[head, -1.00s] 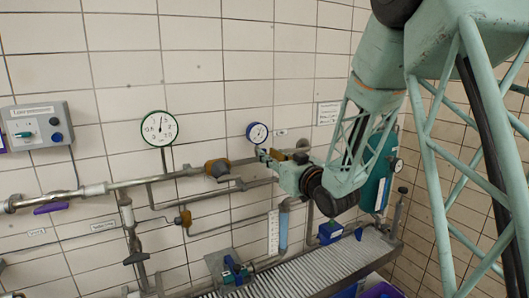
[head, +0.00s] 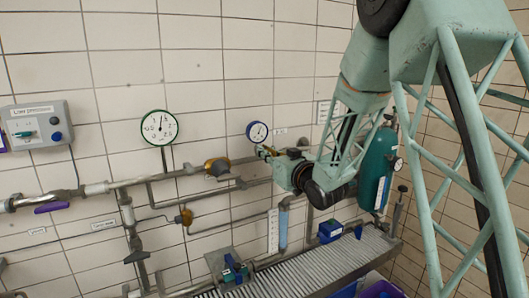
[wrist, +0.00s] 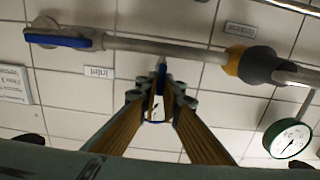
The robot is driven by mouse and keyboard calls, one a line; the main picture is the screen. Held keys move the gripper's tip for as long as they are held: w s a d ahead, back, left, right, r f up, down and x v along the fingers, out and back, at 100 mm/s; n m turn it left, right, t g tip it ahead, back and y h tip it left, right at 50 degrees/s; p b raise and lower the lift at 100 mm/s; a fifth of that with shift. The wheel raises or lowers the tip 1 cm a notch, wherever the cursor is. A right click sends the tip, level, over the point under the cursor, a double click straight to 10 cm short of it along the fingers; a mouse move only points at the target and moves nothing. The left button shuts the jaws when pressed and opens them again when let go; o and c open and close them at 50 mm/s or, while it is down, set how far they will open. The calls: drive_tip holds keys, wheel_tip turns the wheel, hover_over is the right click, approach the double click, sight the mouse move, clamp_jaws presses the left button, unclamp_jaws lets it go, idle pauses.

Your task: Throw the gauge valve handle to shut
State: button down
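A small blue-rimmed gauge (head: 257,132) with a white dial is on the tiled wall above the pipe. In the wrist view a small upright blue piece (wrist: 161,75), which looks like the gauge valve handle, shows on the thin stem just past my fingertips. My gripper (wrist: 161,94) points at it with a narrow gap between its two orange-brown fingers. Part of the gauge rim shows through this gap. In the head view my gripper (head: 265,152) is just below the gauge and hides the stem. I cannot tell whether the fingers touch the handle.
A green-rimmed gauge (head: 159,127) and an orange-brown valve (head: 217,167) are to the left. In the wrist view a blue lever (wrist: 60,41) lies on the pipe's left end. A teal cylinder (head: 377,168) stands right of my wrist. A ribbed grey bench (head: 310,265) is below.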

drive_tip(key=shift+f+m+b, duration=0.1)
drive_tip(key=shift+m+b, duration=0.4)
drive_tip(key=m+b, duration=0.2)
drive_tip(key=m, duration=0.1)
drive_tip(key=shift+w+d+m, duration=0.1)
drive_tip(key=shift+d+m, duration=0.1)
drive_tip(key=shift+m, duration=0.1)
drive_tip(key=shift+w+d+f+m+b, duration=0.15)
drive_tip(key=shift+m+b, duration=0.1)
drive_tip(key=shift+m, duration=2)
drive_tip(key=shift+d+f+m+b, duration=0.1)
drive_tip(key=shift+f+m+b, duration=0.1)
drive_tip(key=shift+m, duration=2)
drive_tip(key=shift+w+d+f+m+b, duration=0.15)
drive_tip(key=shift+m+b, duration=0.1)
drive_tip(key=shift+m, duration=2)
drive_tip(key=shift+s+a, duration=0.1)
drive_tip(key=c, duration=2.8)
unclamp_jaws()
